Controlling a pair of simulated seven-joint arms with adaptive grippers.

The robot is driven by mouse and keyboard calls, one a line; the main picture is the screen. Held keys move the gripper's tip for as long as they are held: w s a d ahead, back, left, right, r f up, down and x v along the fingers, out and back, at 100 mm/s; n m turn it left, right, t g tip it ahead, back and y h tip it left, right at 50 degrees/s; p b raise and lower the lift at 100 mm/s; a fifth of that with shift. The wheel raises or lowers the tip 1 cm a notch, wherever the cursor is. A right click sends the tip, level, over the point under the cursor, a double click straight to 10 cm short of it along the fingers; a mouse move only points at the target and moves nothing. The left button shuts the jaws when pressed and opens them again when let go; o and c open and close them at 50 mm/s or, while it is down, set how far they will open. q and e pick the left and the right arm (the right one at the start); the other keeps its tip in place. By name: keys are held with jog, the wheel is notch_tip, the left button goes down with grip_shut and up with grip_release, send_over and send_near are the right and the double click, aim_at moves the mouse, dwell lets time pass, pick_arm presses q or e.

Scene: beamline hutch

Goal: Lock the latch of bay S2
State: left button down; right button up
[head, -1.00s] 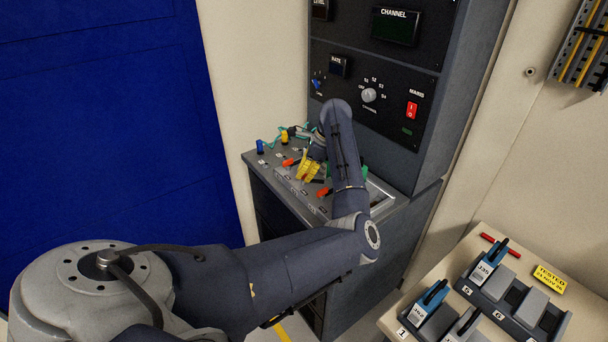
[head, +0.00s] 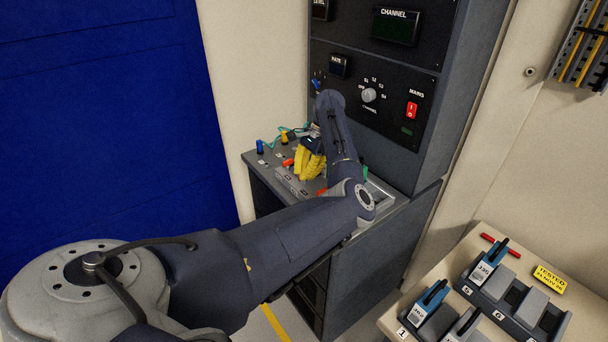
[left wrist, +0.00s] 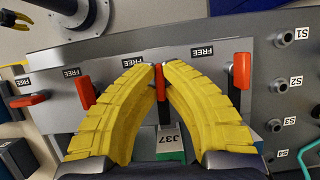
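My left gripper (head: 310,163) has yellow ribbed fingers and is over the grey console top (head: 391,196). In the left wrist view its fingertips (left wrist: 160,68) close in on either side of an upright red latch handle (left wrist: 160,84). They appear to hold it. Behind the fingers is a module labelled J37 (left wrist: 168,143) with a green end. Other red latches stand to the right (left wrist: 242,70) and left (left wrist: 84,90), and one lies sideways at far left (left wrist: 28,100). FREE labels show beside them. Bay numbers are not readable. A small yellow piece at the upper left corner may be my right gripper (left wrist: 12,18).
Sockets marked S1 (left wrist: 281,42) to S4 line the panel's right side in the wrist view. An upright instrument panel (head: 400,110) rises behind. A side table (head: 440,266) holds docked modules.

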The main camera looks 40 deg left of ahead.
dwell(0.4)
pick_arm(q)
jog(key=c, duration=1.5)
grip_release()
jog(key=v, duration=1.2)
jog(key=shift+a, duration=0.1)
